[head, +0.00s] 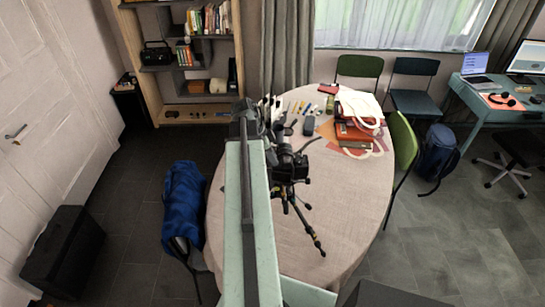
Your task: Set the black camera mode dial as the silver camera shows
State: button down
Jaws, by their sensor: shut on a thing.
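The black camera (290,166) stands on a small black tripod (305,225) on the round table, right of my pale green arm. My gripper (277,133) is small and dark at the far end of the arm, by the top of the black camera. It is shut at the camera's mode dial. The fingertips and the dial are too small and partly hidden to make out, so the dial's setting cannot be read. I cannot pick out the silver camera for certain among the dark and white items behind the gripper.
The round table (345,215) has a beige cloth, bare at its front right. Red boxes and a white bag (360,104) lie at its back right. A green chair (404,145) stands at right, a chair with a blue jacket (183,205) at left. A backpack (437,158) is on the floor.

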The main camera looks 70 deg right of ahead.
jog(key=shift+a+n+t+h, duration=0.15)
jog(key=shift+n+t+h, duration=0.2)
jog(key=shift+n, duration=0.85)
jog(key=c, duration=1.3)
grip_release()
jog(key=shift+c, duration=0.2)
jog(key=p+v, duration=0.7)
jog(key=v, duration=0.1)
jog(key=shift+p, duration=0.3)
jog(key=shift+f, duration=0.1)
